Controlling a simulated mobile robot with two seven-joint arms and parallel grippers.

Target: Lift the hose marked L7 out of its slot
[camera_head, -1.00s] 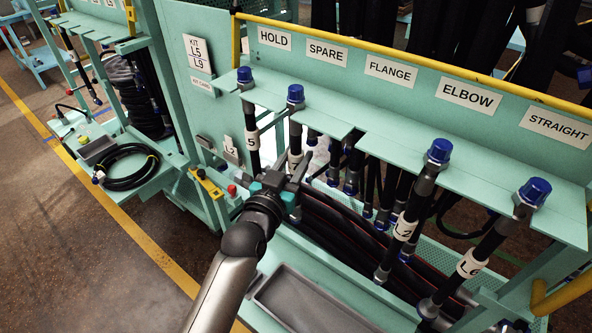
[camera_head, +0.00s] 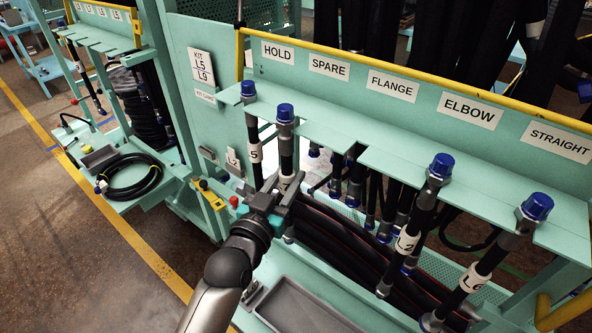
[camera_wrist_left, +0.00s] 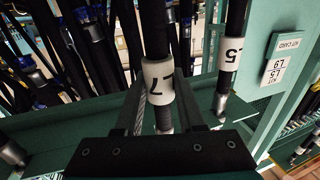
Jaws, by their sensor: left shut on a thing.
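The hose marked L7 (camera_head: 286,150) stands near upright at the front edge of the rack's shelf, below the SPARE sign, its blue cap above the shelf. My left gripper (camera_head: 277,196) is shut on this hose low down, beside its white label. In the left wrist view the label (camera_wrist_left: 158,80) reads 7 with part of an L, and the jaws (camera_wrist_left: 163,122) close around the hose beside it. The slot edge by the hose is partly hidden, so I cannot tell whether it is fully clear. My right gripper is not in view.
The hose marked L5 (camera_head: 254,140) hangs close on the left, under HOLD. Hoses marked 2 (camera_head: 407,241) and L6 (camera_head: 474,281) hang to the right. A grey tray (camera_head: 300,308) lies below. Several dark hoses hang behind the shelf (camera_head: 430,180).

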